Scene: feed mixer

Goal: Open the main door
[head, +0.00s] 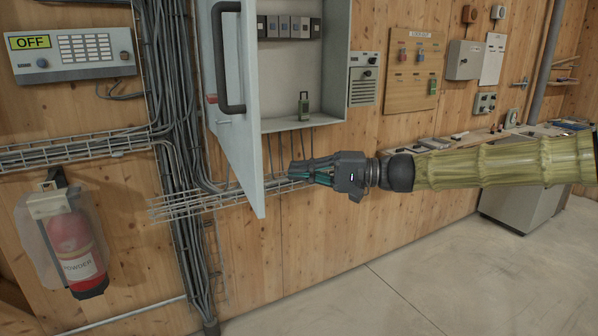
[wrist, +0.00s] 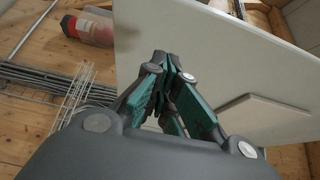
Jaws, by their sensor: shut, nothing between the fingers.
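The main door (head: 235,125) is a pale grey cabinet door with a dark bar handle (head: 229,58) on its outer face. It stands swung open to the left of the cabinet (head: 330,70), so the inside shows. My gripper (head: 297,171) is shut and empty, below the cabinet and to the right of the door. In the wrist view my gripper (wrist: 172,65) has its fingertips together in front of the door's pale inner face (wrist: 215,60). Whether the fingertips touch the door I cannot tell. The handle is hidden in the wrist view.
A red fire extinguisher (head: 75,245) hangs at the lower left. A cable bundle (head: 172,110) and wire tray (head: 75,148) run behind the door. A shelf with a grey unit is at right. The floor in front is clear.

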